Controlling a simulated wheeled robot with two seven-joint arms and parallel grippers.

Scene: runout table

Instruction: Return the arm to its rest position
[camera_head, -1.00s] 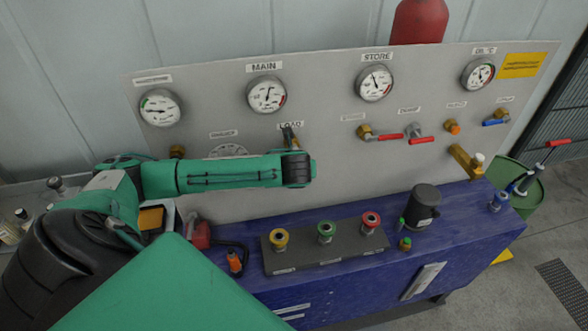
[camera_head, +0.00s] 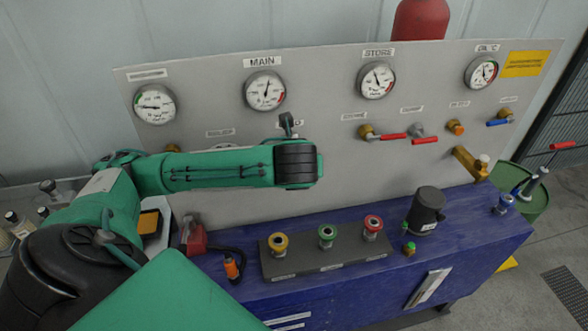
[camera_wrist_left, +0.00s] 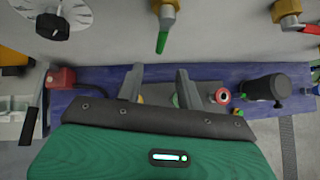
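My left arm crosses the head view from the left. Its wrist end is in front of the gauge panel (camera_head: 350,160), below the MAIN gauge (camera_head: 265,91). The fingers are hidden behind the wrist there. In the left wrist view my left gripper (camera_wrist_left: 158,84) has its two fingers apart with nothing seen between them. Beyond them are the blue bench (camera_wrist_left: 90,100) and a brass valve with a green handle (camera_wrist_left: 164,25), which stands clear of the fingers. My right gripper is in neither view.
Yellow, green and red ringed fittings (camera_head: 327,235) stand on a dark block on the bench. A black cylinder (camera_head: 426,210) is right of them. A red box (camera_head: 193,238) sits at left. Red-handled valves (camera_head: 392,136) project from the panel at right.

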